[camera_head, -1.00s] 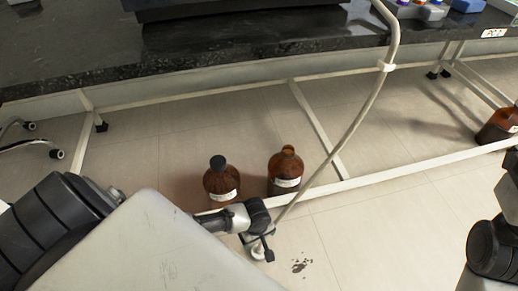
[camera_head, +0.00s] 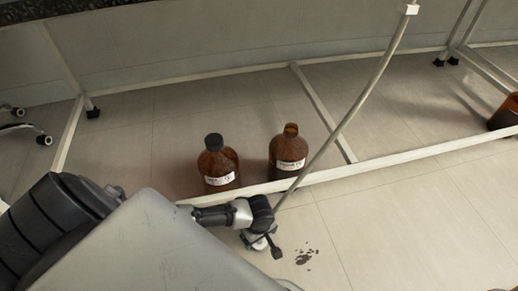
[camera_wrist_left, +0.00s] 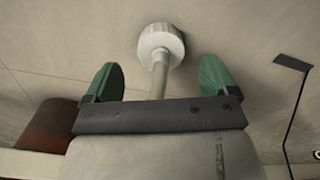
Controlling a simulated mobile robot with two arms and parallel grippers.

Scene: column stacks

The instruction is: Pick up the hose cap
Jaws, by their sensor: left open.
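In the left wrist view, a pale round cap (camera_wrist_left: 161,44) sits at the end of a thin hose (camera_wrist_left: 158,80), close to the floor. My left gripper (camera_wrist_left: 159,77) is open, with one green fingertip on each side of the hose. The cap lies just beyond the fingertips, and they appear apart from it. In the head view the hose (camera_head: 361,95) slants down from the upper right to my left gripper (camera_head: 263,245), which mostly hides its lower end. My right gripper is not in view.
Two brown bottles, one with a black cap (camera_head: 218,166) and one without (camera_head: 287,152), stand on the floor behind the left gripper. A pale bench rail (camera_head: 380,163) crosses there. Dark stains (camera_head: 305,257) mark the floor to the right, where it is otherwise clear.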

